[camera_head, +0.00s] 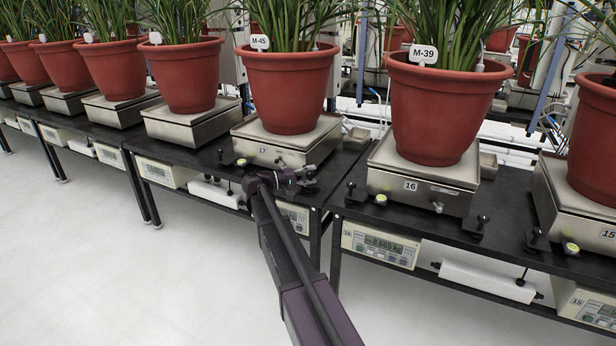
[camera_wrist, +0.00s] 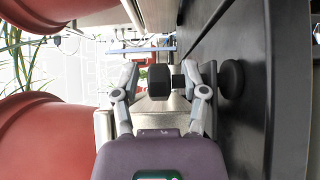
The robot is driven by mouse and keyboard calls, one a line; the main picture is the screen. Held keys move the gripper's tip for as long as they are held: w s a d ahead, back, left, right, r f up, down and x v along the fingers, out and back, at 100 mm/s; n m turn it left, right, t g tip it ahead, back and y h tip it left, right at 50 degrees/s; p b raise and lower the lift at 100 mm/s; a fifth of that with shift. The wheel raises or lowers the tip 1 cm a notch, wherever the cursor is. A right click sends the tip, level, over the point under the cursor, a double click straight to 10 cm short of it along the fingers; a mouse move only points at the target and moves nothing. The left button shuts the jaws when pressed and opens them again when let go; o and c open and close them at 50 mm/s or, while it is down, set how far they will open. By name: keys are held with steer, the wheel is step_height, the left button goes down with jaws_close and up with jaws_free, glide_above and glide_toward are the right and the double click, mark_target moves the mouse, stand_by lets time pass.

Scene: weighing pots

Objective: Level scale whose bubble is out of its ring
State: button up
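Scale 17 (camera_head: 262,150) is a metal box scale with a red pot (camera_head: 290,90) tagged M-45 on it. Its yellow-green bubble level (camera_head: 241,161) sits at the front; the bubble and ring are too small to read. My gripper (camera_head: 303,174) is at the scale's front right corner. In the wrist view my gripper (camera_wrist: 160,78) is open, with its fingers on either side of a black knob (camera_wrist: 160,82) of a levelling foot. A gap shows beside the left finger; contact at the right finger is unclear. The foot's round black base (camera_wrist: 231,79) is beyond the right finger.
Scale 16 (camera_head: 411,186) stands to the right with pot M-39 (camera_head: 437,105), its own bubble level (camera_head: 380,199) and black feet. Its display (camera_head: 383,246) appears to read 8.665 kg. Scale 15 (camera_head: 560,205) is farther right. Pots crowd above; the floor (camera_head: 130,270) in front is clear.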

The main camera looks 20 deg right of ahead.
jaws_close()
steer(key=shift+a, duration=0.4)
steer(key=shift+d, duration=0.35)
steer(key=shift+n+t, duration=0.3)
steer(key=shift+t, duration=0.2)
steer(key=shift+s+d+n+t, duration=0.1)
steer(key=shift+s+n+t, duration=0.1)
steer(key=shift+n+t, duration=1.45)
steer(key=n+t+y, duration=0.1)
steer(key=n+t, duration=0.1)
steer(key=t, duration=0.1)
steer(key=n+t+y, duration=0.1)
steer(key=n+t, duration=0.1)
steer(key=t, duration=0.2)
steer(key=shift+t+y, duration=0.25)
steer(key=shift+y, duration=0.05)
steer(key=shift+w+n+t+y, duration=0.2)
steer(key=shift+n+t+y, duration=1.3)
steer(key=shift+t, duration=0.3)
